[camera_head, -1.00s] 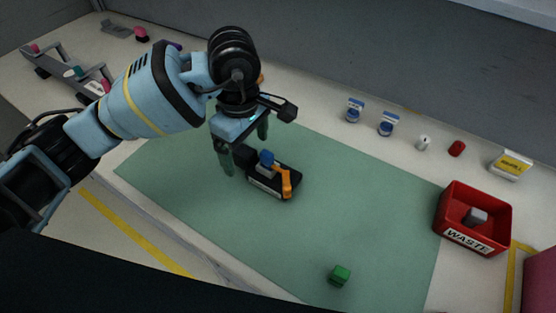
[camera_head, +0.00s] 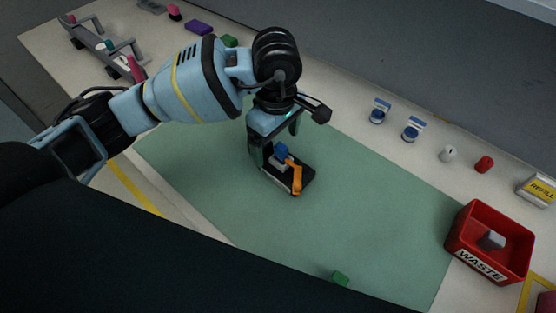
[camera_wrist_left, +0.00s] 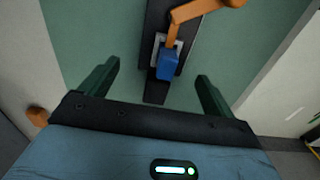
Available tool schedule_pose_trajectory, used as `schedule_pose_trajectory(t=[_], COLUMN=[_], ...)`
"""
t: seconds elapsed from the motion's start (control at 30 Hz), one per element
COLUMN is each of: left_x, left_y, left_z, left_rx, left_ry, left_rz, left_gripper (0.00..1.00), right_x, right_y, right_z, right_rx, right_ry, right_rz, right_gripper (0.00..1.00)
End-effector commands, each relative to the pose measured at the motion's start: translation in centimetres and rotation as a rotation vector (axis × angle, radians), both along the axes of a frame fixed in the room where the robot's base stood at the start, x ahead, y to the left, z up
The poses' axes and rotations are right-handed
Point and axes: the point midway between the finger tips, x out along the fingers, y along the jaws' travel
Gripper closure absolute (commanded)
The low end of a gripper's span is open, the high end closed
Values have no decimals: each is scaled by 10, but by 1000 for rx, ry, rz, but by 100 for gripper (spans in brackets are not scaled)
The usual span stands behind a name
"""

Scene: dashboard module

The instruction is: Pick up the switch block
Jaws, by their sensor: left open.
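A blue block on a grey square base, likely the switch block (camera_head: 281,151), sits on a black module plate (camera_head: 306,179). An orange lever (camera_head: 296,176) stands beside it on the same plate. My left gripper (camera_head: 275,143) is open above the plate's left end, its fingers on either side of the blue block in the picture. In the left wrist view, the blue block (camera_wrist_left: 168,64) lies between the open fingers (camera_wrist_left: 157,74), a little right of their middle. No contact shows, and the height gap is hard to tell.
The plate lies on a green mat (camera_head: 350,215). A red waste bin (camera_head: 460,240) stands at the right with a grey piece inside. Several small parts line the back; a grey rack (camera_head: 120,62) is at upper left.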

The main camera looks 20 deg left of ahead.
Motion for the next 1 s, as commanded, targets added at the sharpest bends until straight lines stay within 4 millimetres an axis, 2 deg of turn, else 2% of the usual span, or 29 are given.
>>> schedule_pose_trajectory(t=[0.33, 0.67, 1.0], left_x=[-5, -5, -5], left_y=[-1, -1, -1], left_z=[-44, -50, -50], left_rx=[0, 0, 0], left_ry=[2, 1, 1], left_rz=[0, -1, -1], left_gripper=[11, 11, 55], right_x=[0, -2, 0], right_y=[0, 0, 0], right_z=[6, 5, 5], right_rx=[0, 0, 0], right_ry=[-5, 0, -4], right_rz=[-1, -1, -1], right_gripper=[63, 63, 63])
